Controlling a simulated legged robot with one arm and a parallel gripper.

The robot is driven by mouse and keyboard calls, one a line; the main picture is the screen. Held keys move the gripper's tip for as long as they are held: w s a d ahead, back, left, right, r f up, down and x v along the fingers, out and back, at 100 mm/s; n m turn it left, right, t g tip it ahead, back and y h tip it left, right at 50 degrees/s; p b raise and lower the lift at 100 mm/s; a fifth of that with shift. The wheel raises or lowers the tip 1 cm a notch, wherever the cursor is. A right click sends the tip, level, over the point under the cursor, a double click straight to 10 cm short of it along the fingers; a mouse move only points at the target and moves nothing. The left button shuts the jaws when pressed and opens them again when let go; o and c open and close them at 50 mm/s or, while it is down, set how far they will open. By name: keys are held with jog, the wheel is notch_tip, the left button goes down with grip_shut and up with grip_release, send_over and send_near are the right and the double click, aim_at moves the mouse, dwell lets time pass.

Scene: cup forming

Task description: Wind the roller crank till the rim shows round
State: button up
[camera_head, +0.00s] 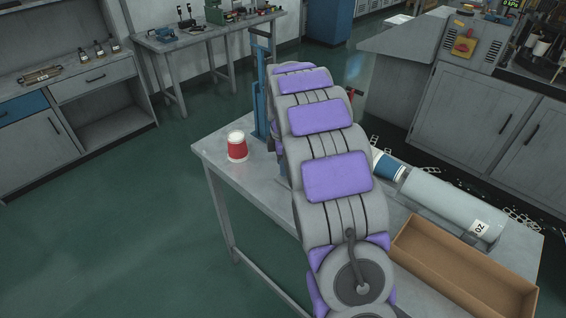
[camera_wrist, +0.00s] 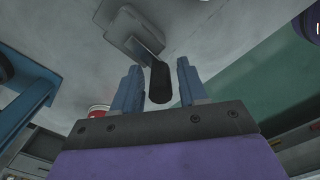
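In the wrist view, my gripper (camera_wrist: 160,85) is open, with its two blue fingers apart. A black crank handle (camera_wrist: 160,84) reaches between the fingertips, with a small gap to each finger. A grey crank arm (camera_wrist: 133,38) leads up from the handle. A blue machine frame (camera_wrist: 28,108) stands at the left; in the head view a blue upright (camera_head: 261,92) shows beside my arm. A red and white cup (camera_head: 237,146) stands upright on the table; a bit of it shows in the wrist view (camera_wrist: 98,110). My arm hides my gripper and the crank in the head view.
The grey table (camera_head: 222,166) has free room around the cup. On its right lie a grey cylinder (camera_head: 450,205) marked 20, blue-and-white cups (camera_head: 387,165) at its end, and an open cardboard box (camera_head: 465,265). Cabinets (camera_head: 465,105) stand behind.

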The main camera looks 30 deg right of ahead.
jog(key=c, duration=0.7)
jog(key=shift+c, duration=0.2)
jog(key=shift+w+m+p, duration=0.1)
jog(key=shift+m+p, duration=0.3)
jog(key=shift+p, duration=0.15)
